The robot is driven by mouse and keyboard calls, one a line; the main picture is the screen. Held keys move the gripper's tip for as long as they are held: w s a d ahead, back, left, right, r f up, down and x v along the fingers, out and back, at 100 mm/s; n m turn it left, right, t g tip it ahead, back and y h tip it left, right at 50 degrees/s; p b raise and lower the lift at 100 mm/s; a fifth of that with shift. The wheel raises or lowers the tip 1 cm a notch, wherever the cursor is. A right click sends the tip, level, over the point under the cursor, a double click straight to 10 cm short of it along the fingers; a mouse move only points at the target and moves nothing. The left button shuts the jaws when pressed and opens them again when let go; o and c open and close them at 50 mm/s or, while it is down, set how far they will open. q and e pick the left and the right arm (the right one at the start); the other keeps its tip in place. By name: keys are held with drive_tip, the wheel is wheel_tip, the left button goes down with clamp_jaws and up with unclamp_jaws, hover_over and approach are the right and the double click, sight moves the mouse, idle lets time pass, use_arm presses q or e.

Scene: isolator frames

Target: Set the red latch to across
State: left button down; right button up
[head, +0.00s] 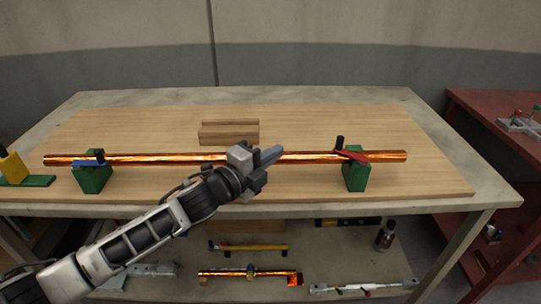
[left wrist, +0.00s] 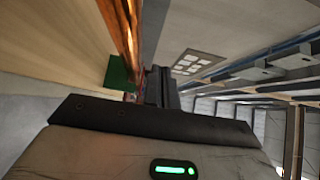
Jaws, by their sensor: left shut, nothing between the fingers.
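The red latch (head: 353,156) sits on top of the right green block (head: 355,178), at the copper bar. It lies slanted, from beside a black knob (head: 340,142) down to the right. The copper bar (head: 220,157) runs left to right along the board. My left gripper (head: 270,156) is shut and empty, to the left of the red latch, in front of or over the bar's middle; the exact gap is unclear. The left wrist view shows its dark fingers (left wrist: 160,87) near a green block (left wrist: 120,73) and the bar (left wrist: 118,25). My right gripper is out of view.
A blue latch (head: 90,163) sits on the left green block (head: 92,180). A yellow block (head: 13,167) on a green base stands far left. A wooden block (head: 228,134) lies behind the bar. The board's right front is clear. Several tools lie on the lower shelf.

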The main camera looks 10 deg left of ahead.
use_arm(q)
drive_tip(key=shift+a, duration=0.2)
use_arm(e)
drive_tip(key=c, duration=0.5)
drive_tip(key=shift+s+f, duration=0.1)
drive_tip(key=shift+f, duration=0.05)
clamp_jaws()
use_arm(q)
drive_tip(key=s+f+n+g+y, duration=0.1)
drive_tip(key=s+f+n+y, duration=0.3)
drive_tip(key=s+f+n, duration=0.9)
drive_tip(key=s+a+f+n+g+y, duration=0.1)
drive_tip(key=s+a+f+n+y, duration=0.1)
drive_tip(key=s+a+f+n, duration=0.2)
drive_tip(key=s+a+f+n+g+y, duration=0.1)
drive_tip(key=s+a+f+n+g, duration=0.1)
drive_tip(key=s+a+f+n, duration=0.2)
drive_tip(key=s+f+n, duration=0.1)
drive_tip(key=s+f, duration=0.2)
drive_tip(key=s, duration=0.4)
drive_tip(key=shift+n+y, duration=0.3)
drive_tip(key=shift+y, duration=0.1)
drive_tip(key=shift+s, duration=0.2)
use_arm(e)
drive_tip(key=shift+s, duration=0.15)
